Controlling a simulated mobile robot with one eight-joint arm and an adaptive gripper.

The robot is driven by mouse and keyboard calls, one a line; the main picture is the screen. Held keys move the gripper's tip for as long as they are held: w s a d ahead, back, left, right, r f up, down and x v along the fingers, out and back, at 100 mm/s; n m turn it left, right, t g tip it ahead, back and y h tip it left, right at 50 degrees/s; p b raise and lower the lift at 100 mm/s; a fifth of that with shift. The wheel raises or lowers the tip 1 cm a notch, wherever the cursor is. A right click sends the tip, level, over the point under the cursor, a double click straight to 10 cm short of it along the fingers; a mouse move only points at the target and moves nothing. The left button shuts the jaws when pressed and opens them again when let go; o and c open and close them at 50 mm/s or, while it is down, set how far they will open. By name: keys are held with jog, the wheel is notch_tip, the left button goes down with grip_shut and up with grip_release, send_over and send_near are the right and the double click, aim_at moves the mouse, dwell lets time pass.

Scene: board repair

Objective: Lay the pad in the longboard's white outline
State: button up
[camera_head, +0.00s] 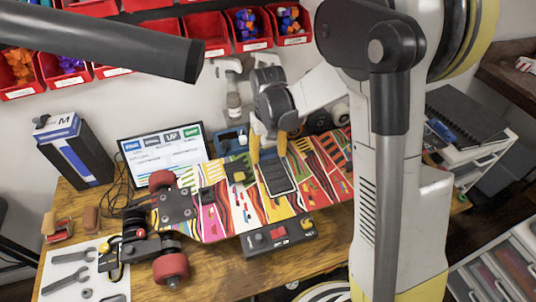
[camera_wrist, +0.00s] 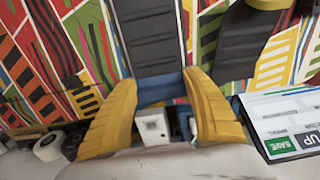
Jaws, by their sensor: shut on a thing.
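The longboard (camera_head: 212,218) lies wheels up across the table, its underside brightly patterned; it fills the top of the wrist view (camera_wrist: 60,55). The dark ribbed pad (camera_head: 277,177) is over the middle of the board, with white outline edges along its sides. It also shows in the wrist view (camera_wrist: 150,38), white lines to its left and right. My gripper (camera_head: 268,152) is shut on the pad's end near the wall, one yellow finger on each side; the fingers show in the wrist view (camera_wrist: 158,85). I cannot tell whether the pad lies fully flat.
A second dark pad (camera_head: 240,171) is on the board left of the held one. A screen (camera_head: 164,149) stands behind the board. Red bins (camera_head: 247,29) hang on the wall. A white sheet with tools (camera_head: 84,273) lies front left.

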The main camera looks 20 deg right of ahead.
jog(key=shift+f, duration=0.2)
jog(key=o, duration=1)
jog(key=shift+r, duration=0.15)
notch_tip(320, 180, up, 12)
jog(key=p, duration=0.4)
notch_tip(320, 180, up, 7)
jog(key=t, duration=0.3)
send_over(276, 174)
jog(key=s+r+t, duration=0.1)
jog(key=s+t, duration=0.3)
jog(key=s, duration=0.6)
jog(key=shift+s+r, duration=0.4)
